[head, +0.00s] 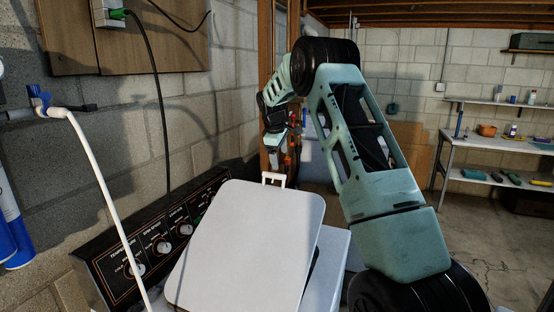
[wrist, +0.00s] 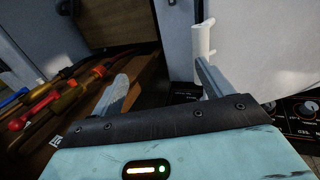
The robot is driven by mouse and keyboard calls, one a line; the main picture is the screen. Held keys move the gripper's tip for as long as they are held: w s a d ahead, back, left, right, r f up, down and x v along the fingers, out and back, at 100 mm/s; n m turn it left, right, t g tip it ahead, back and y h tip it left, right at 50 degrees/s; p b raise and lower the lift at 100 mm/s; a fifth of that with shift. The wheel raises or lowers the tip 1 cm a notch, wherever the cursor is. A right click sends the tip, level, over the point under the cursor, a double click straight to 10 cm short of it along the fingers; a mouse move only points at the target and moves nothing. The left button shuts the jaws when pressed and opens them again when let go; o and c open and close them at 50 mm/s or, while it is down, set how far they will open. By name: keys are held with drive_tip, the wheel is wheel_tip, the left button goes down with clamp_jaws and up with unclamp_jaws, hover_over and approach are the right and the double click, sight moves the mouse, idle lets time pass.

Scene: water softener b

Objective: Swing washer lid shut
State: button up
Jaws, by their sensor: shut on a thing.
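The washer lid (head: 250,240) is a pale rounded panel, raised and tilted, in the lower middle of the head view. A small white handle (head: 273,178) stands at its upper edge. My gripper (head: 274,142) is beyond that edge, small and partly dark. In the wrist view my gripper (wrist: 160,84) has its fingers apart, with the white handle (wrist: 203,38) at the right finger's tip. The lid's white surface (wrist: 262,45) fills the upper right of the wrist view.
The washer's dark control panel (head: 160,240) with knobs runs along the left. A white pipe (head: 92,165) stands in front of it. Tools with coloured handles (wrist: 50,100) lie at the wrist view's left. A workbench (head: 490,150) stands at the right, with open floor before it.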

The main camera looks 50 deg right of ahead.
drive_tip(key=shift+s+d+r, duration=0.25)
drive_tip(key=shift+d+r, duration=0.1)
drive_tip(key=shift+r, duration=0.3)
drive_tip(key=c, duration=0.5)
drive_tip(key=shift+o, duration=0.2)
drive_tip(key=w+d+r+p+v, duration=0.1)
drive_tip(key=d+p+v, duration=0.1)
drive_tip(key=p+v, duration=0.7)
drive_tip(key=shift+p+v, duration=0.4)
drive_tip(key=shift+v, duration=0.55)
drive_tip(key=shift+w, duration=0.15)
